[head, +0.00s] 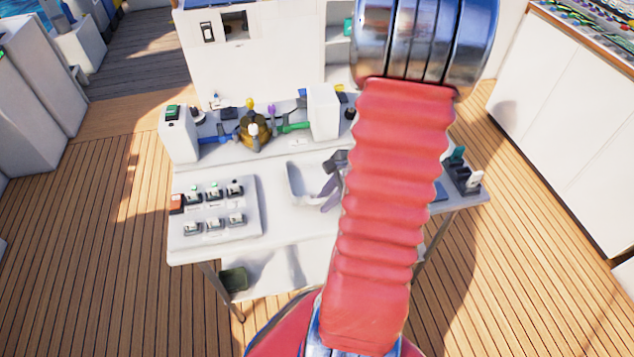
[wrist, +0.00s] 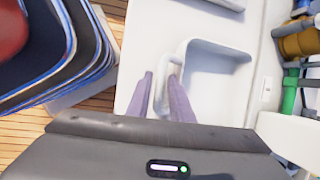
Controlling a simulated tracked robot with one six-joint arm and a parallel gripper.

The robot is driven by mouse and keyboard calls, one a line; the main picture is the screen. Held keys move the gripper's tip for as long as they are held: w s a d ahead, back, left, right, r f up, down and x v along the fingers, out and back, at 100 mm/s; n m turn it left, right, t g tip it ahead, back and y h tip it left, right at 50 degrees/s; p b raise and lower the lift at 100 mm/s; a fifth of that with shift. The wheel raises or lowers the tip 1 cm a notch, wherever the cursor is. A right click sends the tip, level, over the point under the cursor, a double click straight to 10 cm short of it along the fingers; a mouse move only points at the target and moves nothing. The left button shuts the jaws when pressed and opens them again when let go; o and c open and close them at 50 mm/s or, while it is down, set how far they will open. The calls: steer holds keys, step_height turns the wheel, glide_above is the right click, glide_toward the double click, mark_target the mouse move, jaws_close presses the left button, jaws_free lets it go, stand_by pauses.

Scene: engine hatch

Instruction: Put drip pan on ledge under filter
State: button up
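The drip pan (head: 300,183) is a shallow white tray on the white table top, in front of the filter. In the wrist view the pan (wrist: 222,48) fills the upper middle, its floor empty. My gripper (head: 328,194) is low over the table at the pan's right side. In the wrist view my gripper (wrist: 161,76) has its two purple fingers apart, with a pale part at the pan's near edge between them; I cannot tell whether they touch it. The filter (head: 255,130), a brown-gold body, stands behind the pan. The ledge under it is hard to make out.
A white switch panel (head: 215,210) lies on the table's left. Blue and green pipe handles (head: 292,127) flank the filter, between white upright blocks (head: 323,112). Small dark and white items (head: 463,175) sit at the table's right end, partly behind my arm.

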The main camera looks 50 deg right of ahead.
steer(key=shift+c, duration=0.7)
jaws_close()
steer(key=shift+r, duration=0.2)
step_height(320, 180, up, 10)
steer(key=shift+f, duration=0.15)
stand_by(0.7)
